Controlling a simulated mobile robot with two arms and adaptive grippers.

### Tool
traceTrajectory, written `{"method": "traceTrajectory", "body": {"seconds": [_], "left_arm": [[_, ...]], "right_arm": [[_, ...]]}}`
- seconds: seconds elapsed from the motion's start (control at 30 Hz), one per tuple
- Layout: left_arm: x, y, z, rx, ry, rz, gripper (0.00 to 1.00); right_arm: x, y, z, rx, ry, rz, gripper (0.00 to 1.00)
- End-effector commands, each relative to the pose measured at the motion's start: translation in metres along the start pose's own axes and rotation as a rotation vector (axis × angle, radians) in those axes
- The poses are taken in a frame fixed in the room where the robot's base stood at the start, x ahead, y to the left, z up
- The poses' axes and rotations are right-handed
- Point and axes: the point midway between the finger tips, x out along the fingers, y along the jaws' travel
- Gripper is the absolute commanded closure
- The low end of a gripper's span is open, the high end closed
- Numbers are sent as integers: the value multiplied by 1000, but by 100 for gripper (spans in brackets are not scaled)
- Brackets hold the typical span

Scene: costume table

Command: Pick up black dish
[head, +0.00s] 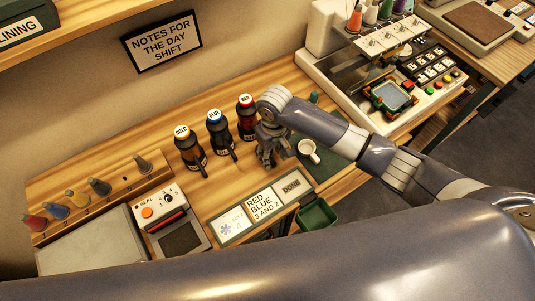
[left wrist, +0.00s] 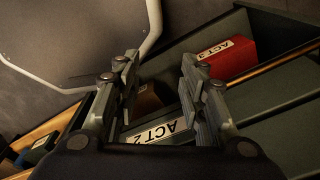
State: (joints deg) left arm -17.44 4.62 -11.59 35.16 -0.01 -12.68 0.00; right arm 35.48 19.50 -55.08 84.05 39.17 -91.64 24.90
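I cannot make out a black dish in either view. My right gripper (head: 274,158) points down over the wooden table, just right of the red-capped bottle (head: 246,118) and left of a white cup (head: 309,151). Its own fingers and arm hide the spot beneath it, so I cannot tell whether anything is between its fingers. My left gripper (left wrist: 165,100) is open and empty in the left wrist view, above dark green bins with an ACT 2 label (left wrist: 160,131). It is not in the head view.
Two more dark bottles, blue-capped (head: 220,134) and yellow-capped (head: 190,148), stand left of the right gripper. A card holder (head: 262,205) and a green tray (head: 318,215) lie nearer. A large machine (head: 370,75) stands right. A red box (left wrist: 228,58) sits in a bin.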

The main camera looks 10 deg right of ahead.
Motion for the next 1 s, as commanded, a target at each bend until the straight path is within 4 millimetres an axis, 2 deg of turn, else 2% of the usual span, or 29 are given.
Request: {"method": "traceTrajectory", "body": {"seconds": [0.07,0.23,0.53,0.57,0.7,1.0], "left_arm": [[-9,0,-6,0,8,0,62],[-11,-1,-13,-1,19,-1,62],[-10,0,-12,-2,18,0,62],[-10,0,-12,-2,17,0,62],[-10,0,-10,-3,15,-1,62],[-10,-1,-9,-4,12,-1,62]], "right_arm": [[10,2,4,1,-5,1,62],[31,1,3,0,-2,0,62],[36,2,3,-1,0,1,62],[36,2,3,0,0,1,66],[36,2,3,0,0,1,98],[36,2,3,0,0,1,100]]}}
